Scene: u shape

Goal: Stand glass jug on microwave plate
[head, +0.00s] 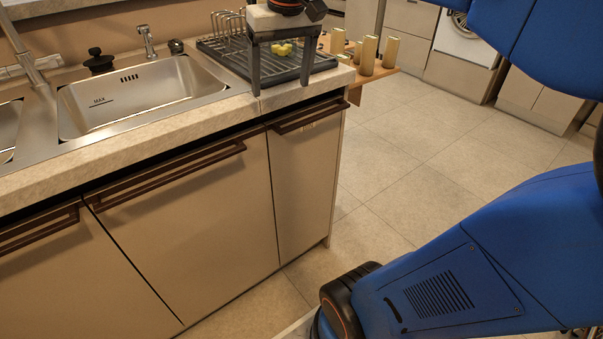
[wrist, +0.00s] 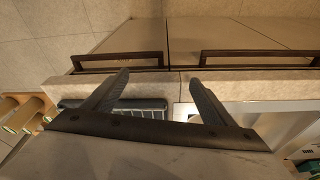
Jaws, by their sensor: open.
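I see no glass jug and no microwave plate in either view. My gripper (head: 280,86) is open and empty, with its two dark fingers pointing down over the counter beside the sink. It also shows in the wrist view (wrist: 158,82), with the fingers spread wide and nothing between them but the counter edge and part of a dark drying rack beyond.
A dark drying rack (head: 228,56) with a wire holder and a yellow item (head: 283,49) lies on the counter. A steel sink (head: 140,95) is left of it. Golden cylinders (head: 390,52) stand on a wooden shelf at right. The tiled floor (head: 410,150) is clear.

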